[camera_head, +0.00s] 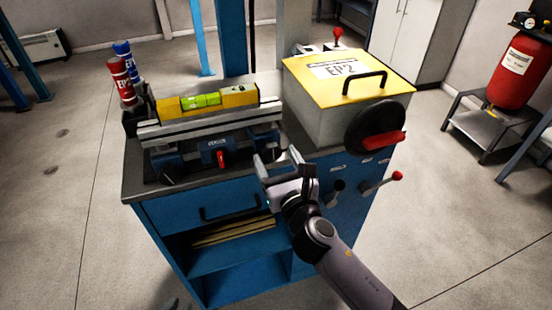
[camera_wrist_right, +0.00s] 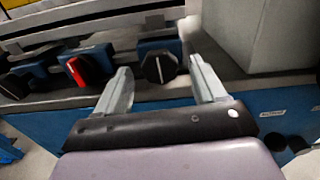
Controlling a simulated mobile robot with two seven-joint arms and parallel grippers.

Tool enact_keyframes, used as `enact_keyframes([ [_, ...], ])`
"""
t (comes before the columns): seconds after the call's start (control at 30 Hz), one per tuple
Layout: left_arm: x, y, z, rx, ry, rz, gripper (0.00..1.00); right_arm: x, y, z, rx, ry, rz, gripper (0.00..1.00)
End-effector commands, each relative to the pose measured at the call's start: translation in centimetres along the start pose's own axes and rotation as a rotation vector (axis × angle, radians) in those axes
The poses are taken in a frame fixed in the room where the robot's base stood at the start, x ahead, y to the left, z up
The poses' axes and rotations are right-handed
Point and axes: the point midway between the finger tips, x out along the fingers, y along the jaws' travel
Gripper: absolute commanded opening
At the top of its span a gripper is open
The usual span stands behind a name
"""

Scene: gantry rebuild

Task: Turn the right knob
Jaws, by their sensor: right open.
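The right knob (camera_wrist_right: 160,68) is black with a white line on its face, on the front of the blue-based device (camera_head: 215,147) on the cabinet top. In the right wrist view it appears between the two fingertips of my right gripper (camera_head: 279,157), which is open. I see no contact between fingers and knob. In the head view the gripper largely hides this knob. A red knob (camera_head: 221,159) sits to its left, also in the right wrist view (camera_wrist_right: 78,71). A black knob (camera_head: 172,175) is further left. My left gripper does not show.
A grey box with a yellow lid (camera_head: 375,85) and a black wheel with a red handle (camera_head: 375,128) stands close to the right. A yellow level (camera_head: 207,101) lies on the device. A red cylinder (camera_head: 515,75) stands far right.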

Motion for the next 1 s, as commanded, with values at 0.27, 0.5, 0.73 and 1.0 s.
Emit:
enact_keyframes([
  [0.27, 0.03, 0.00, 0.07, 0.000, 0.000, 0.000, 0.23, 0.78, 0.02, 0.01, 0.002, 0.001, 0.000, 0.70],
  [0.5, 0.03, 0.01, 0.06, 0.000, 0.000, 0.000, 0.23, 0.75, 0.02, 0.00, 0.002, 0.001, 0.000, 0.37],
  [0.73, 0.03, 0.01, 0.07, 0.000, 0.000, 0.000, 0.23, 0.73, 0.02, -0.02, 0.012, 0.001, 0.000, 0.14],
  [1.0, 0.07, 0.02, 0.12, 0.000, 0.000, 0.000, 0.23, 0.70, 0.03, -0.08, 0.220, 0.002, 0.000, 0.14],
])
